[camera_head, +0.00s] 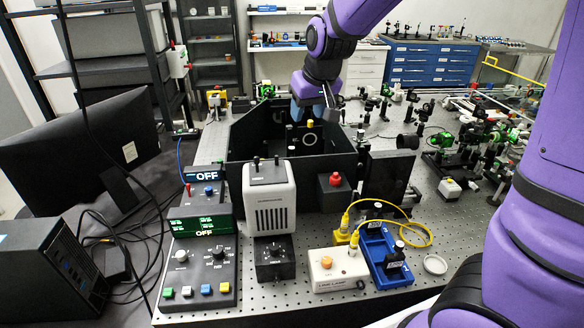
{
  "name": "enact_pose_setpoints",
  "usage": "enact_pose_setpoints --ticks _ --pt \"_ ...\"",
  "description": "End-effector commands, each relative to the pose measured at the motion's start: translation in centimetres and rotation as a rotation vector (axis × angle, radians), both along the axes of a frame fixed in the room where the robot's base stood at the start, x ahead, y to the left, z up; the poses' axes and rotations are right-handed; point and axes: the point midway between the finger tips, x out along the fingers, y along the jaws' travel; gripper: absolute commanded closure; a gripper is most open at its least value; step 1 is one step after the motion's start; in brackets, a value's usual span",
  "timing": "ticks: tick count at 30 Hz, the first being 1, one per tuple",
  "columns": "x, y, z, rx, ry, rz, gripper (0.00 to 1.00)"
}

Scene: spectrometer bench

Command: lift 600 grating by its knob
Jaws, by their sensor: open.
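My gripper (316,108) hangs over the open black spectrometer box (250,146), with its fingers pointing down and apart. A small yellow knob (310,124) shows inside the box, just below the fingers in the picture. I cannot tell how far apart they are in depth. What lies under the yellow knob is mostly hidden in the dark box. A blue tray (376,263) at the front right holds black blocks with knobs, one of them near its front end (396,259). The labels are too small to read, so I cannot tell which piece is the 600 grating.
A white lamp housing (269,199) and a red-knobbed black block (335,190) stand before the box. A white lamp box (338,269) with a yellow cable (427,232) sits beside the tray. Control units reading OFF (205,232) are at left; optics crowd the right.

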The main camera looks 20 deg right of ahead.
Motion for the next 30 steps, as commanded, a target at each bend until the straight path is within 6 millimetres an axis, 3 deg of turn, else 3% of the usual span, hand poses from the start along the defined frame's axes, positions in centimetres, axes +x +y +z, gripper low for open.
enact_pose_setpoints --ticks 6,30 --pt "2.5 1.0 -2.3 -0.024 0.0 0.01 0.51" --pt "5.5 1.1 -10.3 -0.028 0.003 0.01 0.51"
